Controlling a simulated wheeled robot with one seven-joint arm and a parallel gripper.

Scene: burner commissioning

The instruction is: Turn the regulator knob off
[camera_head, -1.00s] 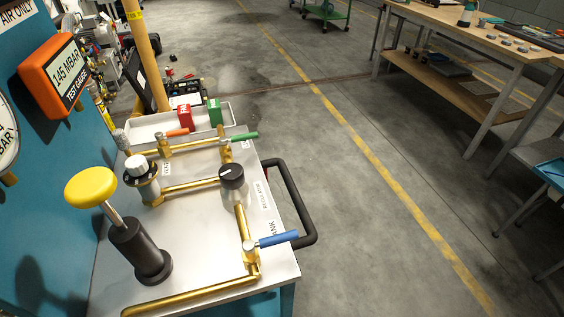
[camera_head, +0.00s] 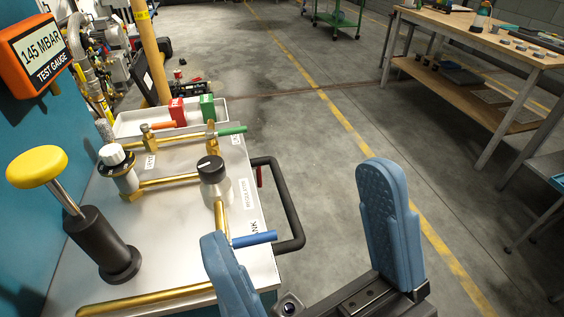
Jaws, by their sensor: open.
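The regulator knob (camera_head: 211,169) is a black round knob with a white mark, on a silver body in the brass pipework. It stands upright on the white cart top, beside a label reading REGULATOR. My gripper (camera_head: 305,225) has entered at the lower middle, with two blue padded fingers spread wide and nothing between them. Its left finger is in front of the pipe below the knob and close to the blue lever in the picture. The knob lies up and left of the fingers, not between them. The test gauge (camera_head: 43,56) reads 145 MBAR.
A blue-handled valve (camera_head: 254,239), a green-handled valve (camera_head: 232,130) and an orange-handled valve (camera_head: 160,125) sit on the pipes. A yellow-topped pump (camera_head: 38,167) stands left. A black rail (camera_head: 285,205) edges the cart.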

